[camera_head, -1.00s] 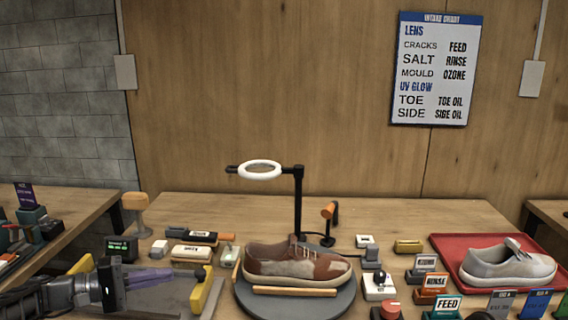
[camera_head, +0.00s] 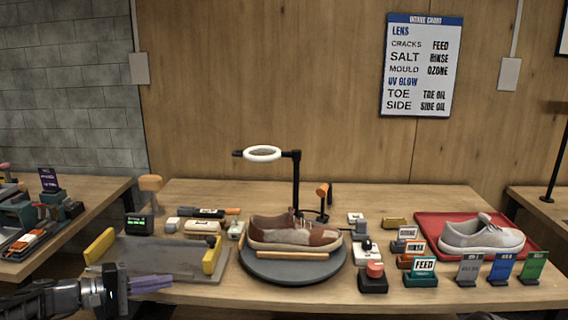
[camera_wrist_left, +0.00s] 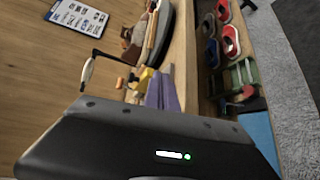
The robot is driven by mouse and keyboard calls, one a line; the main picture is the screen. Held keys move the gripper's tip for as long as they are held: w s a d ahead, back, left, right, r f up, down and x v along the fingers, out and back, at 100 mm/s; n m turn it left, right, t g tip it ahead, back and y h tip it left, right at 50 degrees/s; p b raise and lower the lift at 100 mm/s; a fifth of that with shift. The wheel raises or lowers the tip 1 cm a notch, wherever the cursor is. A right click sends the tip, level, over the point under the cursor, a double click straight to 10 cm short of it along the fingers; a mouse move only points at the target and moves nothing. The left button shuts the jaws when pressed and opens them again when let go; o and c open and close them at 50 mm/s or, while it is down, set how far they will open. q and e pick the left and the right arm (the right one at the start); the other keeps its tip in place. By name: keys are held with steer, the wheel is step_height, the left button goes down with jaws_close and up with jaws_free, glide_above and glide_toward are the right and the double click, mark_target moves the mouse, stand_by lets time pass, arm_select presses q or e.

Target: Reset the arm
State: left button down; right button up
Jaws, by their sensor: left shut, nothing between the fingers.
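My left gripper (camera_head: 150,284) comes in from the lower left in the head view, low in front of the table's front edge. Its purple-grey fingers are together with nothing between them. In the left wrist view its fingers (camera_wrist_left: 162,94) also show closed. A brown and white sneaker (camera_head: 296,232) rests on the round dark turntable (camera_head: 292,268) at the middle of the table. My right gripper is in neither view.
A grey tray with yellow ends (camera_head: 160,256) lies just behind my left gripper. A ring lamp (camera_head: 263,153) stands over the turntable. A red tray (camera_head: 436,222) holds a pale sneaker (camera_head: 482,236). Several labelled blocks, including FEED (camera_head: 424,267), and a red button (camera_head: 374,268) fill the right side.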

arm_select(q)
step_height(320, 180, down, 15)
steer(key=s+n+g+y, duration=0.1)
steer(key=s+n+y, duration=0.1)
steer(key=y, duration=0.3)
steer(key=s+d+f+m+g+y+p, duration=0.1)
steer(key=s+d+f+g+y, duration=0.15)
steer(key=s+f, duration=0.4)
steer(key=s+d+f+g+y+p, duration=0.1)
steer(key=s+d+f, duration=0.2)
steer(key=f, duration=0.6)
steer(key=s+d+f+m+g+p, duration=0.1)
steer(key=s+d+m, duration=0.3)
steer(key=s+d, duration=0.4)
steer(key=s+d+f+m+g+p, duration=0.2)
steer(key=s+d, duration=0.6)
steer(key=s, duration=0.8)
steer(key=shift+d+f+m, duration=0.3)
steer(key=shift+m, duration=0.8)
steer(key=c, duration=2.2)
jaws_free()
